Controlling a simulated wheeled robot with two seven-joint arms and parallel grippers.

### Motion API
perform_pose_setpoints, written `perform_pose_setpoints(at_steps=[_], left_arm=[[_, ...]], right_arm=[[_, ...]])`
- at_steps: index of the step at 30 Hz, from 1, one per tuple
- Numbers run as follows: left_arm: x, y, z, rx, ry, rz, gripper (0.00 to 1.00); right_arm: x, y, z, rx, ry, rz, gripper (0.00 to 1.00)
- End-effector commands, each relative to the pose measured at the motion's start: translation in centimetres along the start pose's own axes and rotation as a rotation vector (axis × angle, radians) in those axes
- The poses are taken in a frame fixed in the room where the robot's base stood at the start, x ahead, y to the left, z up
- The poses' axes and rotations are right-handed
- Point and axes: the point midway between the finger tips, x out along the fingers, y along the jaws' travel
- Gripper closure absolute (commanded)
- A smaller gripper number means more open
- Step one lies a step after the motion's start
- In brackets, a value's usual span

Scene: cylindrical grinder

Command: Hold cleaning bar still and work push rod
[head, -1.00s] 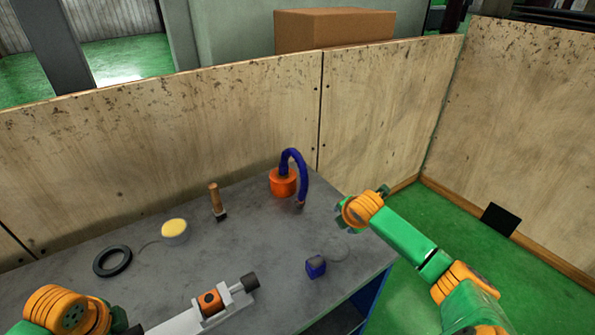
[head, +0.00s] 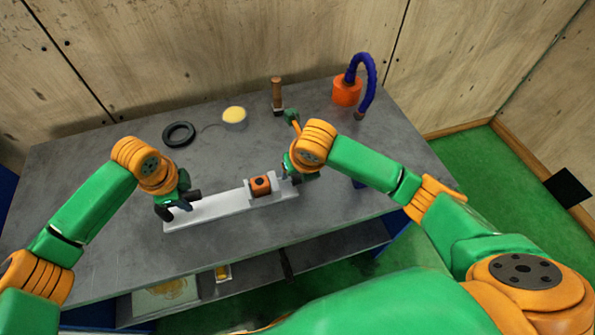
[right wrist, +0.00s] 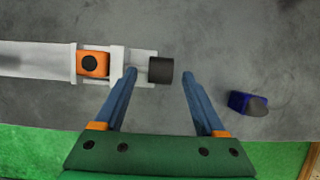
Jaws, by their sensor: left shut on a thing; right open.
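The cleaning bar (head: 222,204) is a long white bar lying on the grey bench, with an orange block (head: 260,185) set in it near its right end. My left gripper (head: 180,206) is shut on the bar's left end and partly hides it. The push rod, with a black knob (right wrist: 161,70), sticks out of the bar's right end. My right gripper (right wrist: 158,74) is open at the knob, which shows between its two blue fingers in the right wrist view. I cannot tell their exact height gap. In the head view my right arm partly hides that end.
Behind the bar lie a black ring (head: 179,134), a yellow-topped tin (head: 234,115), a wooden-handled hammer (head: 277,92) and an orange pot with a blue hose (head: 346,91). A small blue object (right wrist: 248,104) stands right of the knob. Wooden panels (head: 210,50) close off the back.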

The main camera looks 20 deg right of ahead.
Motion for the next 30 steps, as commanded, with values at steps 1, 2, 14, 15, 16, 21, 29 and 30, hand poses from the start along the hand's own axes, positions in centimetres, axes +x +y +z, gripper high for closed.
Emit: perform_pose_setpoints(at_steps=[1,2,14,15,16,21,29,30], left_arm=[[0.0,0.0,0.0,0.001,0.0,0.0,1.0],[0.0,0.0,0.0,0.001,0.0,0.0,1.0],[0.0,0.0,0.0,0.001,0.0,0.0,1.0],[0.0,0.0,0.0,0.001,0.0,0.0,1.0],[0.0,0.0,0.0,0.001,0.0,0.0,1.0],[0.0,0.0,0.0,0.001,0.0,0.0,1.0],[0.0,0.0,0.0,0.001,0.001,-0.001,1.0],[0.0,0.0,0.0,0.001,0.001,-0.001,1.0]], right_arm=[[1.0,0.0,-0.1,0.003,0.005,0.0,0.28],[1.6,0.0,-0.1,0.001,0.004,-0.001,0.28],[3.6,0.0,0.0,0.003,-0.001,0.0,0.28],[3.6,0.0,0.0,0.003,-0.001,0.0,0.3],[3.6,-0.1,0.0,0.003,-0.001,0.0,0.38],[3.6,0.0,0.0,0.003,-0.001,0.0,0.84],[3.6,0.0,0.0,0.004,-0.001,0.0,1.0],[3.6,0.0,0.0,0.004,-0.001,0.0,1.0]])
